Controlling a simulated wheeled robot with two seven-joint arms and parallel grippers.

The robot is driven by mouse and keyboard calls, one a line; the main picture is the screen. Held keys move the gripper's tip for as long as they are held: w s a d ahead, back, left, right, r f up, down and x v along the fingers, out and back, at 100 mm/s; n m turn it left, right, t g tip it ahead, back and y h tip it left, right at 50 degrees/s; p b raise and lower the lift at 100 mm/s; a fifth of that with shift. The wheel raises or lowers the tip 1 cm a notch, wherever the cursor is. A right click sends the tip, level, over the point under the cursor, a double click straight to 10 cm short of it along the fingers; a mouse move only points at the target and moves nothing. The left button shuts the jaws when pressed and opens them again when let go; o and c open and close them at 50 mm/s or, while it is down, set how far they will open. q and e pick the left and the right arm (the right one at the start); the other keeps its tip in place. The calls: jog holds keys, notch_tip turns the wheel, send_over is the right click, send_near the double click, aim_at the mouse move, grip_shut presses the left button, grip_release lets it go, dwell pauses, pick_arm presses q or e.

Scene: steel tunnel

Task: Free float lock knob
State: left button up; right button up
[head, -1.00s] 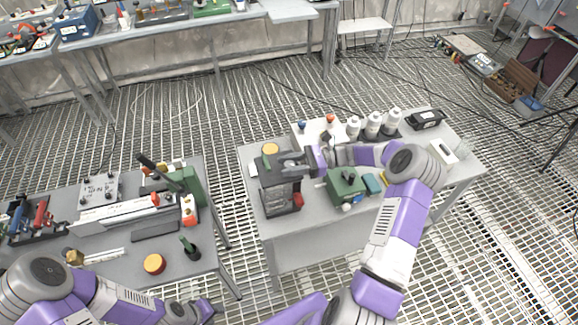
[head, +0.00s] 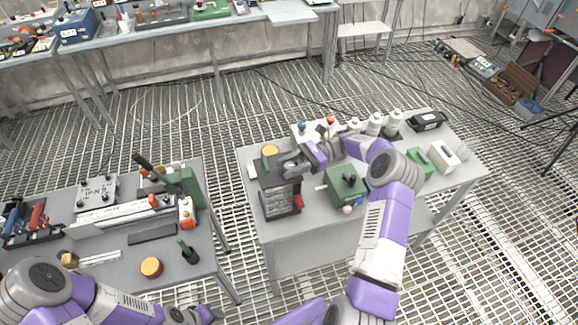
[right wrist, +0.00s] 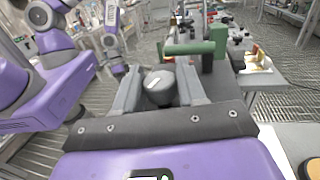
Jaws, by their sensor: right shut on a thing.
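A dark grey box-shaped unit (head: 281,203) with a red part on its right side stands at the left of the right-hand table. My right gripper (head: 288,166) is at the top of this unit, reaching in from the right. In the right wrist view, a dark round knob (right wrist: 158,90) with a white mark sits between the two grey fingers of my right gripper (right wrist: 158,84), which is shut on it. In the head view the fingers largely hide the knob.
A green box (head: 346,187) with black knobs stands right of the unit, below my forearm. White bottles (head: 374,124) and a black case (head: 427,121) stand behind. The left table (head: 120,250) carries several devices.

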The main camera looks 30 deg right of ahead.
jog(key=o, duration=0.9)
jog(key=shift+o, duration=0.2)
jog(key=shift+d, duration=0.1)
jog(key=d, duration=0.7)
jog(key=shift+d+b, duration=0.2)
jog(key=shift+b, duration=0.2)
jog(key=shift+r, duration=0.1)
